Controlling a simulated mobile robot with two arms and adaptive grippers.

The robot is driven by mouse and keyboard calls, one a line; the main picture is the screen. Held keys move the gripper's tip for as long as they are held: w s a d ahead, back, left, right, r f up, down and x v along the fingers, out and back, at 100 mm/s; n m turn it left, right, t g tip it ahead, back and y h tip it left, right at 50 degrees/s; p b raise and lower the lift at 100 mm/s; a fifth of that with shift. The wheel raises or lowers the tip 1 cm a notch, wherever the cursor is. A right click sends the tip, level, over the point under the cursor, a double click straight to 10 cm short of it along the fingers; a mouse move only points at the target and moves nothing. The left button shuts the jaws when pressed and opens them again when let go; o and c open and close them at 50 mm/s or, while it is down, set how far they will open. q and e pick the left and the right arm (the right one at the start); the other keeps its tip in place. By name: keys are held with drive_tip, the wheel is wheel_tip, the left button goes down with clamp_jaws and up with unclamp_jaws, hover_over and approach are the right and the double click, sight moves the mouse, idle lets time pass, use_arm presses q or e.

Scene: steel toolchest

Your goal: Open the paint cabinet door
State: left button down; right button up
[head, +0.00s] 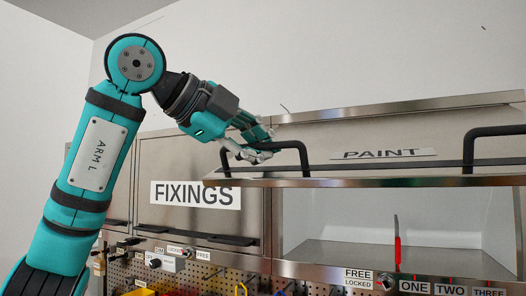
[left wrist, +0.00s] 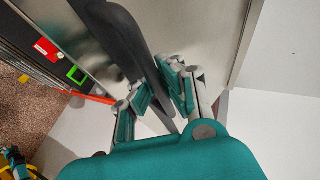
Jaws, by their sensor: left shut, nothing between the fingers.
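The paint cabinet door (head: 345,133) is hinged at its top and swung up and outward. It carries the PAINT label (head: 390,153), and the cabinet interior (head: 350,220) shows below it. The door has a black handle at its left end (head: 304,160) and another at its right end (head: 470,150). My left gripper (head: 252,152) is beside the left handle at the door's left edge, shut with nothing held. In the left wrist view its fingers (left wrist: 155,95) are close to a dark bar (left wrist: 135,45); I cannot tell whether they touch. My right gripper is not in view.
The closed FIXINGS cabinet (head: 195,165) stands to the left of the paint cabinet. Below is a pegboard (head: 220,275) with hanging tools. A red-handled tool (head: 397,255) stands upright in front of the open compartment. A FREE/LOCKED switch (head: 384,282) is under the paint cabinet.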

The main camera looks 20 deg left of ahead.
use_arm(q)
drive_tip(key=c, duration=2)
unclamp_jaws()
drive_tip(key=shift+s, duration=0.1)
drive_tip(key=shift+o, duration=1.1)
drive_tip(key=shift+s+r, duration=0.1)
drive_tip(key=shift+s, duration=0.05)
drive_tip(key=shift+o, duration=0.6)
drive_tip(key=shift+s+r, duration=0.1)
drive_tip(key=shift+s, duration=0.2)
drive_tip(key=shift+a, duration=0.2)
drive_tip(key=v, duration=1.2)
drive_tip(key=shift+d, duration=0.2)
drive_tip(key=shift+s, duration=0.1)
